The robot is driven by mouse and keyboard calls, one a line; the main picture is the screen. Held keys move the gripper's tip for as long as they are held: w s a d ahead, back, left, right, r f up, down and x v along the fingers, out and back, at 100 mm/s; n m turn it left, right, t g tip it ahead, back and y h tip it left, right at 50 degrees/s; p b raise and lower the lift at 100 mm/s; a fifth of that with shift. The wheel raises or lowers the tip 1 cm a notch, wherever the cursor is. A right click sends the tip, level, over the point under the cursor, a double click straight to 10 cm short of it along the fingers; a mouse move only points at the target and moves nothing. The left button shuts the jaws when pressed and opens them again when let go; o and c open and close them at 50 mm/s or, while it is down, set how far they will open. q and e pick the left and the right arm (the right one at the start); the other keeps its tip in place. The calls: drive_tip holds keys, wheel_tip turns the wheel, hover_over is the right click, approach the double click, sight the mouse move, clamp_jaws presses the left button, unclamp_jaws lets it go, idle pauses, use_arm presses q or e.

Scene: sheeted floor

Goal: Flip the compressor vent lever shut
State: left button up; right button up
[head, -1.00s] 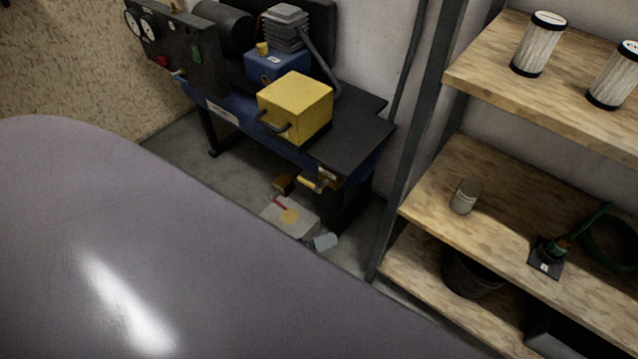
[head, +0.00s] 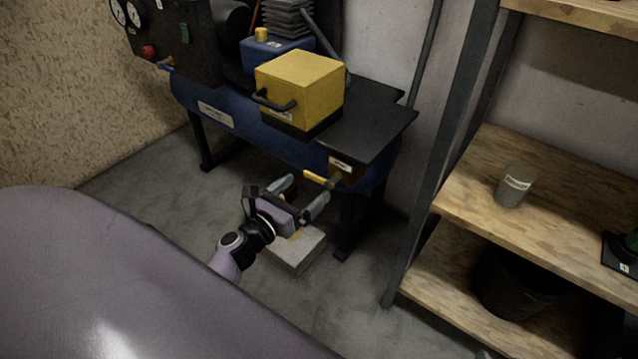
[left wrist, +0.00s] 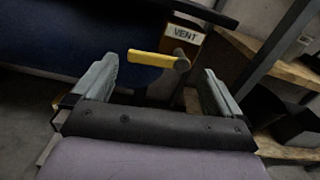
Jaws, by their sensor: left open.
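The compressor (head: 262,140) stands against the back wall with a yellow box-shaped cover on its bench. The yellow vent lever (head: 318,179) sticks out at the front right end of its blue tank, below a small label. In the left wrist view the yellow lever (left wrist: 152,58) lies nearly level, pointing left from a round brass pivot, beside a plate reading VENT (left wrist: 186,35). My left gripper (head: 304,190) is open, its two fingers apart just in front of the lever. In the wrist view the lever shows between and beyond the fingertips (left wrist: 160,80), apart from both. My right gripper is not in view.
A wooden shelf unit (head: 470,200) with a dark metal post stands close on the right, holding a grey can (head: 515,185) and a dark bucket (head: 515,285). A pale box (head: 292,252) lies on the floor beneath the gripper. Floor left of it is clear.

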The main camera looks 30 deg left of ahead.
sight(317, 178)
use_arm(q)
drive_tip(key=w, duration=0.4)
drive_tip(key=w+b, duration=0.1)
drive_tip(key=w, duration=0.1)
drive_tip(key=shift+w+d, duration=0.2)
drive_tip(key=shift+d, duration=0.05)
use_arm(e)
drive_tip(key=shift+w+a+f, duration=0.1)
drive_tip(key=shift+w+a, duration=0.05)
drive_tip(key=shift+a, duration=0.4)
use_arm(q)
drive_tip(key=c, duration=1.1)
drive_tip(key=shift+r+m, duration=0.15)
drive_tip(key=shift+m, duration=0.55)
drive_tip(key=o, duration=1.1)
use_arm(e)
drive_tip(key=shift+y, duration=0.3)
use_arm(q)
drive_tip(key=shift+s, duration=0.15)
